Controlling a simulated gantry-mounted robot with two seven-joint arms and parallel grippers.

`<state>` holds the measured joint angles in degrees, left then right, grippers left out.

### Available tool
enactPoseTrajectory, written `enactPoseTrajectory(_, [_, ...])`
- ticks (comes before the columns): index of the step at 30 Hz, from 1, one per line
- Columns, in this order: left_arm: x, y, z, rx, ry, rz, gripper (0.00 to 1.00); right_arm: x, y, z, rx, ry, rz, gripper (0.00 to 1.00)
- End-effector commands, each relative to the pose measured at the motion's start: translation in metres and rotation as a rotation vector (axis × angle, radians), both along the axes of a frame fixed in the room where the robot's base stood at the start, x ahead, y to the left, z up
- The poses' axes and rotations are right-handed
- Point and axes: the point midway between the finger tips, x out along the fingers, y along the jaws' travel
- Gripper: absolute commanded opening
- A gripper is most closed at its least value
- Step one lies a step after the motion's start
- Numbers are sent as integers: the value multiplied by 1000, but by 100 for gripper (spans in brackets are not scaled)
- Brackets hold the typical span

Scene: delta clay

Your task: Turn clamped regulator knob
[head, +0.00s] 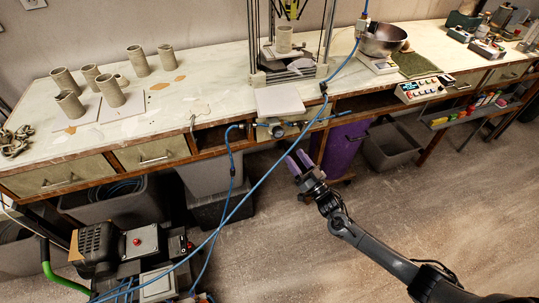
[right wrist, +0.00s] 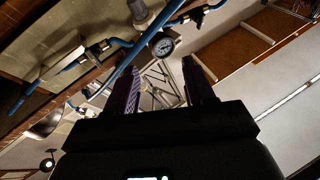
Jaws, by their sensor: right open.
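The regulator (head: 278,130) is fixed at the front edge of the workbench, below a pale square plate, with blue hoses running to it. A pale cylindrical part, possibly the knob (right wrist: 140,12), shows at the top of that view, partly cut off. My right gripper (head: 298,160) has purple fingers, is open and empty, and hangs below and right of the regulator, apart from it. It also shows in the right wrist view (right wrist: 162,68). My left gripper is not seen.
A blue hose (head: 262,181) crosses diagonally in front of the bench, left of my right gripper. A purple bin (head: 343,148) stands behind the gripper under the bench. Clay cylinders (head: 68,104) stand on the bench (head: 205,75). The floor at the lower middle is mostly clear.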

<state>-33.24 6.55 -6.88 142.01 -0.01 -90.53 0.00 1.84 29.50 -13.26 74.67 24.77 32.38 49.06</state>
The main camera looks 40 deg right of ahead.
Motion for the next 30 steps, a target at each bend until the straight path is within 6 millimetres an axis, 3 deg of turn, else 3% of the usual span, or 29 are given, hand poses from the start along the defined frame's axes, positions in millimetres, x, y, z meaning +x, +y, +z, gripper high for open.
enactPoseTrajectory(1, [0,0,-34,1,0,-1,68,4,-8,-29,-46,-2,8,53])
enactPoseTrajectory(6, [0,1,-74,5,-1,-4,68,14,-23,-54,-137,0,24,53])
enactPoseTrajectory(9, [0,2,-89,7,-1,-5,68,18,-28,-58,-165,-9,30,53])
enactPoseTrajectory(19, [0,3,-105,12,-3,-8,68,34,-31,-53,-178,-27,27,53])
enactPoseTrajectory(30, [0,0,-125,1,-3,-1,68,86,-24,-32,-179,-29,26,53])
